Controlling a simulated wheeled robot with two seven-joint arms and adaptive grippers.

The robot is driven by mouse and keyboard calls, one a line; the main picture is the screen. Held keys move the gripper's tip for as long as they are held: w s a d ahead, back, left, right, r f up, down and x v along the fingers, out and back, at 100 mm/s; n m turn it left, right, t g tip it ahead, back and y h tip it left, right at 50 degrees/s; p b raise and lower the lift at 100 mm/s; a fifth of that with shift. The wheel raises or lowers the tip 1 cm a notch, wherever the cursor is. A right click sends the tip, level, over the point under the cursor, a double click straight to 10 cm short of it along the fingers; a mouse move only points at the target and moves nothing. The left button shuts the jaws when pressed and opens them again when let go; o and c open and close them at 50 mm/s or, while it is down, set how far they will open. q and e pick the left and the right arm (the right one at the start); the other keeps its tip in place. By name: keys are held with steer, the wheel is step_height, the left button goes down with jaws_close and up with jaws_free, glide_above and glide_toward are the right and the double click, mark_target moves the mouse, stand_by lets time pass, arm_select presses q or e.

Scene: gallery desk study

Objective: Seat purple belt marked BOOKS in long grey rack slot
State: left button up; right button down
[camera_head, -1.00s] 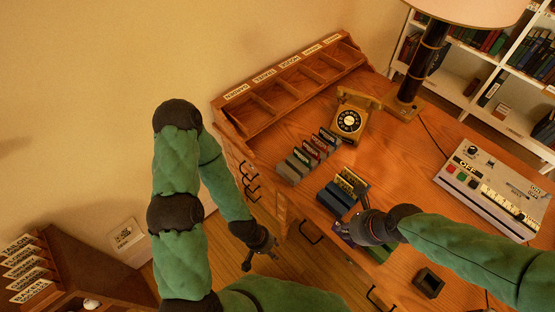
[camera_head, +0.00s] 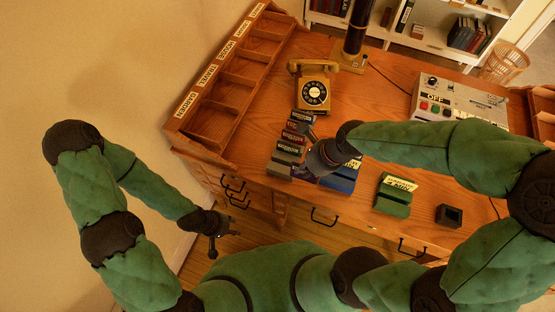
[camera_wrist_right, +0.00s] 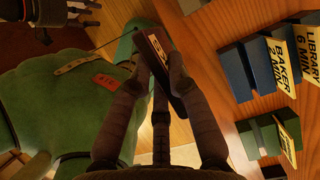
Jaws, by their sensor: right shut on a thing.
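My right gripper (camera_wrist_right: 156,62) is shut on a dark purplish piece (camera_wrist_right: 153,48) with a pale label, likely the BOOKS belt; its lettering is too small to read. In the head view, my right gripper (camera_head: 304,171) is just right of the near end of the long grey rack (camera_head: 280,168), and mostly hides the piece. Whether they touch is unclear. The rack holds a row of dark and reddish labelled pieces (camera_head: 298,128) toward its far end. My left gripper (camera_head: 215,243) is open and empty, off the desk's front edge, far from the rack.
Blue holders (camera_head: 343,181) with yellow tags sit just right of my right gripper. A green holder (camera_head: 392,205) and a small dark box (camera_head: 449,215) lie further right. A telephone (camera_head: 313,92) stands behind the rack. A wooden tray (camera_head: 215,122) runs along the left.

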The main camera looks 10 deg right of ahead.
steer(key=shift+w+a+f+b, duration=0.6)
steer(key=shift+w+f+b, duration=0.3)
steer(key=shift+w+f, duration=1.05)
steer(key=shift+w+a+f+b, duration=0.55)
steer(key=shift+w+f+b, duration=0.35)
steer(key=shift+w+f, duration=1.1)
steer(key=shift+w+a+f+b, duration=0.6)
steer(key=shift+w+f+b, duration=0.3)
steer(key=shift+w+f, duration=1.05)
steer(key=shift+s+f, duration=0.25)
steer(key=c, duration=1.2)
jaws_free()
steer(key=p+v, duration=0.4)
steer(key=v, duration=0.8)
steer(key=shift+r, duration=0.15)
